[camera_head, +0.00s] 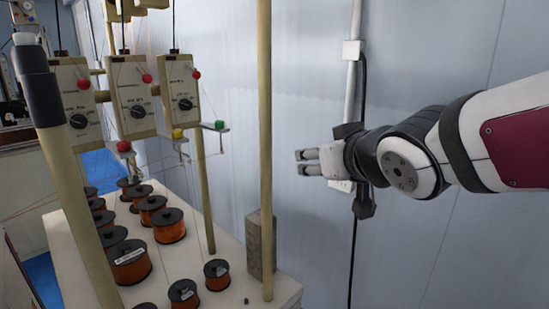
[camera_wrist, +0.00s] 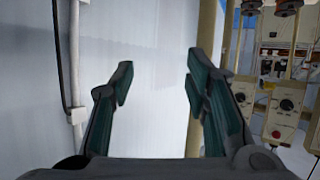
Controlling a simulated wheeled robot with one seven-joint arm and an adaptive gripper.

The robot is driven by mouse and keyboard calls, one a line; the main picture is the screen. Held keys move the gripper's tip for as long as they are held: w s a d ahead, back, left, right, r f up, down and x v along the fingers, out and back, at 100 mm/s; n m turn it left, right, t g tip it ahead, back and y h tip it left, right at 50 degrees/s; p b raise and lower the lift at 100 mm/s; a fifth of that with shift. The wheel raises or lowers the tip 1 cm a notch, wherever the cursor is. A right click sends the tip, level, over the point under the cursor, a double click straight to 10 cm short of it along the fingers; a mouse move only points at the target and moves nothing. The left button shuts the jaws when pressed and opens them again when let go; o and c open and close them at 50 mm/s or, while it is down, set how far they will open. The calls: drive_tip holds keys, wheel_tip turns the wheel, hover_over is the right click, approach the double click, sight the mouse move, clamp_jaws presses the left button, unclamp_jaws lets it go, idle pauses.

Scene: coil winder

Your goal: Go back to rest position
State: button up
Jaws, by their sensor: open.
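My gripper (camera_head: 308,162) is at the right of the head view, at the end of my white arm. It points left, in front of the pale wall and right of the nearest upright post. In the wrist view my gripper (camera_wrist: 158,85) shows two dark green fingers spread apart with nothing between them. Behind the gap is the bare white wall (camera_wrist: 160,50). The gripper touches nothing that I can see.
A white table (camera_head: 226,262) at lower left bears several copper wire spools (camera_head: 168,225). Tan posts (camera_head: 265,130) rise from it. Tension boxes (camera_head: 180,95) with red knobs hang above, also in the wrist view (camera_wrist: 285,112). A white conduit (camera_head: 352,60) runs down the wall.

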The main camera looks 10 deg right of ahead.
drive_tip(key=s+d+f+m+g, duration=0.1)
drive_tip(key=s+f+g, duration=0.3)
drive_tip(key=s, duration=0.7)
drive_tip(key=s+d+f+m+g+h, duration=0.1)
drive_tip(key=s+d+f+g, duration=0.2)
drive_tip(key=s, duration=0.8)
wheel_tip(320, 180, down, 4)
drive_tip(key=shift+s+r+g+h, duration=0.15)
drive_tip(key=shift+s+g+h, duration=0.2)
drive_tip(key=shift+g, duration=0.65)
